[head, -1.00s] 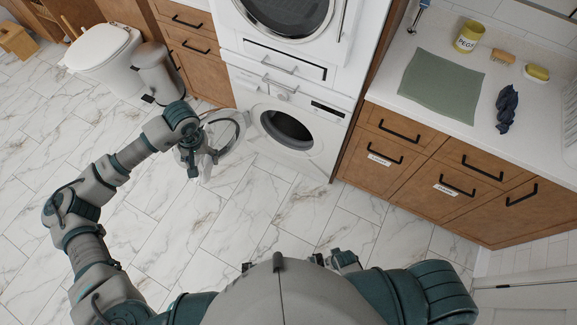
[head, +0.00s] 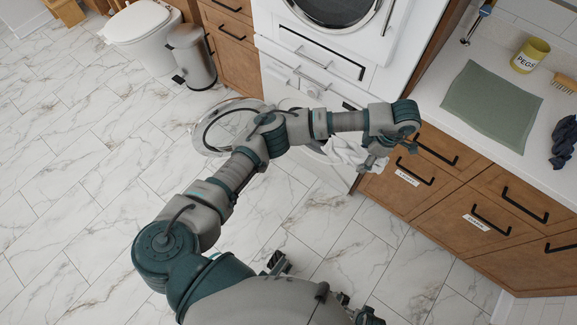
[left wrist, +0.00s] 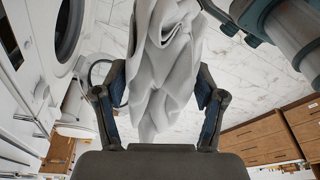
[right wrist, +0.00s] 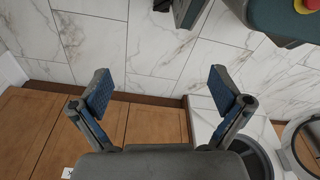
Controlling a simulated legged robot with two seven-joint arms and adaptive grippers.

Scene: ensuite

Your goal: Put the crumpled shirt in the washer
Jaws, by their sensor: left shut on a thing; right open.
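The crumpled shirt is white; it shows in the head view (head: 347,152) and hangs close up in the left wrist view (left wrist: 165,60). My left gripper (head: 374,160) is shut on the shirt, holding it in front of the washer's lower right side, near the wooden drawers. The washer (head: 325,98) is the lower white machine; my left arm hides its opening in the head view. Its round door (head: 205,125) stands open to the left, partly behind my arm. My right gripper (right wrist: 160,90) is open and empty, with wooden cabinet fronts and floor beyond it.
A dryer (head: 290,30) sits above the washer. Wooden drawers (head: 465,195) stand right, under a counter with a green cloth (head: 493,105), a yellow pegs pot (head: 530,56) and a dark cloth (head: 565,143). A bin (head: 192,58) and toilet (head: 140,22) stand left. The marble floor is clear.

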